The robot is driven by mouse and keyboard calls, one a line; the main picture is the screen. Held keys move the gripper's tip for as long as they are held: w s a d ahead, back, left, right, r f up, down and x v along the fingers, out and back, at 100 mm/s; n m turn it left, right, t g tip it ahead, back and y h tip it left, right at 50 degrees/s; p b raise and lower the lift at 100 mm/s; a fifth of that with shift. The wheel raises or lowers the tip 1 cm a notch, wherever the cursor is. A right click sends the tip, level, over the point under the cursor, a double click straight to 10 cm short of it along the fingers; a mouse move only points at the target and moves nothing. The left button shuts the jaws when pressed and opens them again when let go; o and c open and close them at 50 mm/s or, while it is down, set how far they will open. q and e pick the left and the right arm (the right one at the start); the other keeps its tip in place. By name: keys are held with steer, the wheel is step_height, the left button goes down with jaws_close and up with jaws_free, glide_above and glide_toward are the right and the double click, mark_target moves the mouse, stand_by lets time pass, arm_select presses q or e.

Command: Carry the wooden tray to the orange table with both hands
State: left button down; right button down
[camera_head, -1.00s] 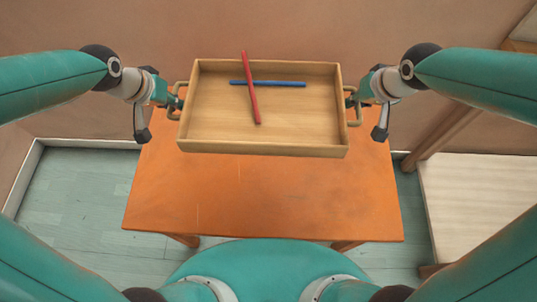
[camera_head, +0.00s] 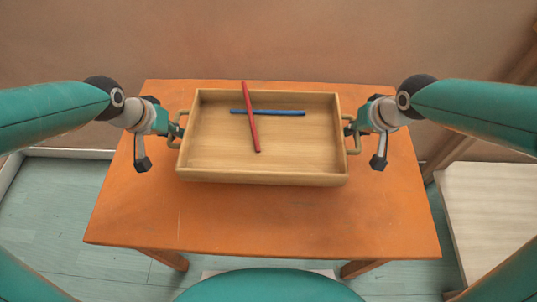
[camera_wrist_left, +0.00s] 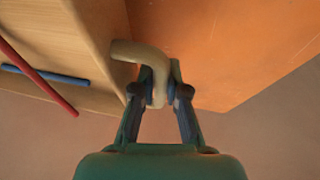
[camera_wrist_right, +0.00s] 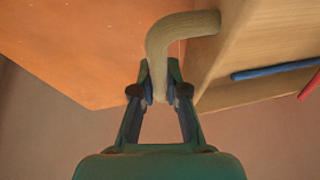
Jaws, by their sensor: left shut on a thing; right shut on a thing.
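The wooden tray (camera_head: 265,178) is in the middle of the head view, over the orange table (camera_head: 262,225). A red stick (camera_head: 251,120) lies across a blue stick (camera_head: 285,113) inside it. My left gripper (camera_head: 178,131) is shut on the tray's left handle, which shows between the fingers in the left wrist view (camera_wrist_left: 158,85). My right gripper (camera_head: 350,131) is shut on the right handle, also seen in the right wrist view (camera_wrist_right: 158,78). The tray looks about level. Whether its underside touches the tabletop is hidden.
A pale wooden surface (camera_head: 490,215) stands to the right of the orange table. A plain wall (camera_head: 260,40) is behind the table. Bare tabletop shows in front of the tray and at its sides.

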mark_target(351, 143)
arm_select(q)
steer(key=shift+a+f, duration=0.1)
arm_select(e)
steer(key=shift+d+f, duration=0.1)
stand_by(0.3)
